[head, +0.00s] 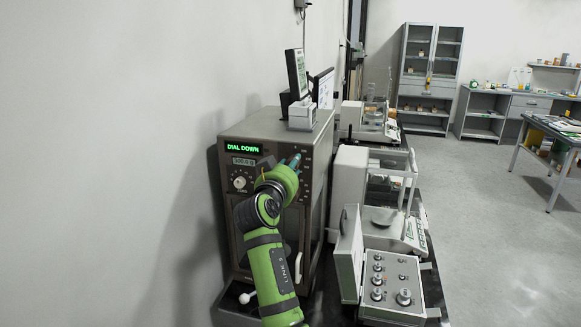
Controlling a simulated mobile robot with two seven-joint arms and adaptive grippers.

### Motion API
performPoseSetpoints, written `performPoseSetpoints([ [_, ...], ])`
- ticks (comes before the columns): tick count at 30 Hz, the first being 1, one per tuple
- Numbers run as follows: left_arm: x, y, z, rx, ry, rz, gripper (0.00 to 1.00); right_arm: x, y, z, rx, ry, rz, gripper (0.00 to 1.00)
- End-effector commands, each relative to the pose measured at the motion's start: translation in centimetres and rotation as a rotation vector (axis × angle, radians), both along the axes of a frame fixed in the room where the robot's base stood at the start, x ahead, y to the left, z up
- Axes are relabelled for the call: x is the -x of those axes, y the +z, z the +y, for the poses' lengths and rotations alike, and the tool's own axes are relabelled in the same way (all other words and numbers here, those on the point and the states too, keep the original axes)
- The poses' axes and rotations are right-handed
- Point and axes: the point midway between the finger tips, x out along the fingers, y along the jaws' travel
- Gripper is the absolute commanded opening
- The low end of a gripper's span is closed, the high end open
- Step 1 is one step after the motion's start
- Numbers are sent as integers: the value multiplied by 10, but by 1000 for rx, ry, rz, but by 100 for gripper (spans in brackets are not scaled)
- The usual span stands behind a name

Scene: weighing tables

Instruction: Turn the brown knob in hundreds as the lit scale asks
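The lit scale is a tall brown-grey cabinet (229,215) against the wall, left of centre. Its green lit panel (242,148) reads "DIAL DOWN". A small grey readout (244,161) below shows a weight in grams, apparently 300.0 g. A pale round dial (240,183) with marks around it sits under the readout. I cannot make out the brown knob; my arm and gripper cover part of the front. My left gripper (292,161) is at the upper right of the cabinet front, its finger opening too small to tell. My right gripper is not in view.
A white balance (350,190) and an open grey case with several knobs (391,283) stand close on the right. A monitor (296,73) and small white device (302,116) are on the cabinet top. A pale handle (299,266) is low on its front. Floor (490,240) is clear farther right.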

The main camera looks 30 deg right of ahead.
Motion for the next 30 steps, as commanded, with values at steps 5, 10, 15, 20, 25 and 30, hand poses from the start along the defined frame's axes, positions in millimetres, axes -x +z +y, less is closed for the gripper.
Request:
performPoseSetpoints([
  [5,0,1,0,0,0,0,54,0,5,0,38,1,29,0],
  [10,0,3,0,0,0,0,54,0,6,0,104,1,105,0],
  [15,0,6,0,0,0,0,54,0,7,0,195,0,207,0],
  [20,0,10,0,0,0,0,54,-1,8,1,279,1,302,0],
  [25,0,14,0,0,0,0,54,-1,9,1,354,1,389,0],
  [30,0,17,0,0,0,0,54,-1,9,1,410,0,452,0],
])
